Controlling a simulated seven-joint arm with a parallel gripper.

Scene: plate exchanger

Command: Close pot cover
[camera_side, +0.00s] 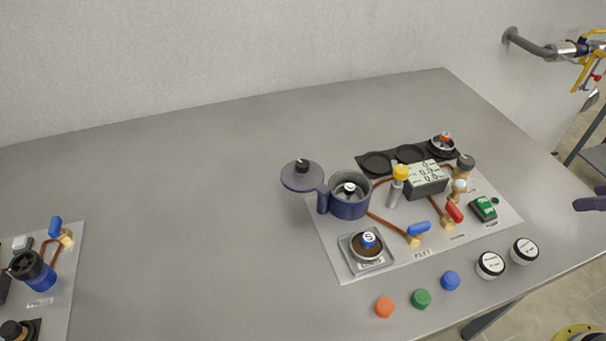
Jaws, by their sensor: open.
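The pot (349,208) is a dark blue-grey cylinder at the back left of the pale panel on the table. Its round cover (292,183), with a black knob on top, is swung out to the left of the pot, so the pot is open. A small white and black piece shows inside the pot. My gripper (591,197) is only partly in view at the right edge, with dark fingers apart. It is empty, far to the right of the pot and cover.
Right of the pot are a yellow-topped post (400,173), a display (427,180), and blue (418,229) and red (454,211) valve handles. Orange (384,306), green (422,299) and blue (451,281) caps lie in front. The table left of the cover is clear.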

